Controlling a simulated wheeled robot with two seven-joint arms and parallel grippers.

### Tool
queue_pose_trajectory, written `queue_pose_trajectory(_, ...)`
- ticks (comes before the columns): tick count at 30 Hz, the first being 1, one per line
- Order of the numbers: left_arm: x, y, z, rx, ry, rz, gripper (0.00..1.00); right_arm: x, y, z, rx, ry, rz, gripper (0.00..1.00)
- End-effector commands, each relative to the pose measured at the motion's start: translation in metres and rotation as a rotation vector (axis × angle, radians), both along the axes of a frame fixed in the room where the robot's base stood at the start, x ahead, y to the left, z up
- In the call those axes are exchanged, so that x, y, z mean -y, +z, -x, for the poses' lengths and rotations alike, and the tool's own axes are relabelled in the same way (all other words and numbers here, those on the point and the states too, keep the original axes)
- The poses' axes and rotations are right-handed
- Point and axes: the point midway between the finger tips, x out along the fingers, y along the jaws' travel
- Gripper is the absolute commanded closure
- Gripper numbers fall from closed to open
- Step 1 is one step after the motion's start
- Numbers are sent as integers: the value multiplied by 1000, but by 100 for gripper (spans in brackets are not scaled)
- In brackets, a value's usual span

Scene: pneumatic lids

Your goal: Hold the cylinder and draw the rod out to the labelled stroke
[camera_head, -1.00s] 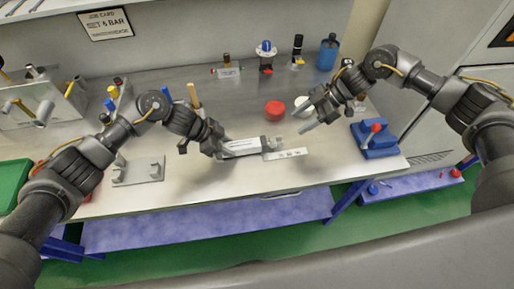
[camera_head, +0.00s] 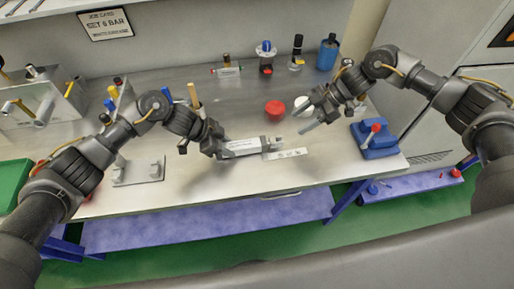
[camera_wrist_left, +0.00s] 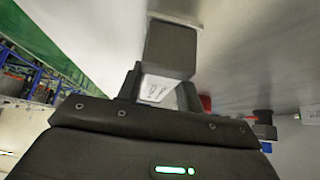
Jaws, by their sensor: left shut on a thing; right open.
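The grey cylinder (camera_head: 243,147) with a white label lies level near the middle of the bench's front part. Its rod end (camera_head: 275,142) points right. My left gripper (camera_head: 225,149) is shut on the cylinder's left end. In the left wrist view the cylinder's dark end block (camera_wrist_left: 170,48) sticks out beyond the fingers, with part of a white label (camera_wrist_left: 156,88) showing. A white marked strip (camera_head: 287,154) lies just in front of the rod end. My right gripper (camera_head: 303,120) is open and empty, above and right of the rod end, apart from it.
A red round part (camera_head: 275,108) and a white one (camera_head: 303,103) stand behind. A blue vise-like block (camera_head: 374,140) is at right, a metal bracket plate (camera_head: 140,172) at left. Several fittings and a blue bottle (camera_head: 327,54) line the back. Bare bench lies in front.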

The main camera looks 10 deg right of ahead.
Motion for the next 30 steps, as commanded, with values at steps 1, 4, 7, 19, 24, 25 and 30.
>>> queue_pose_trajectory(1, -2, -5, 4, -10, -4, -9, 84, 0, 0, 0, 0, 0, 1, 49)
queue_pose_trajectory(4, -1, -6, 4, -9, -5, -9, 84, -9, 4, 0, -8, 9, 43, 49)
queue_pose_trajectory(7, -1, -5, 4, -10, -6, -9, 84, -25, 12, 1, -19, 18, 156, 49)
queue_pose_trajectory(19, -2, -5, 3, -8, -3, -9, 84, -36, 28, 0, 9, 1, 397, 49)
queue_pose_trajectory(24, -2, -4, 3, -7, -2, -8, 84, -41, 17, 1, 7, 3, 395, 49)
queue_pose_trajectory(25, -2, -4, 3, -6, -2, -7, 84, -42, 13, 1, 7, 3, 395, 49)
queue_pose_trajectory(30, -2, -4, 2, -5, -1, -6, 84, -52, -10, 1, 6, 2, 394, 49)
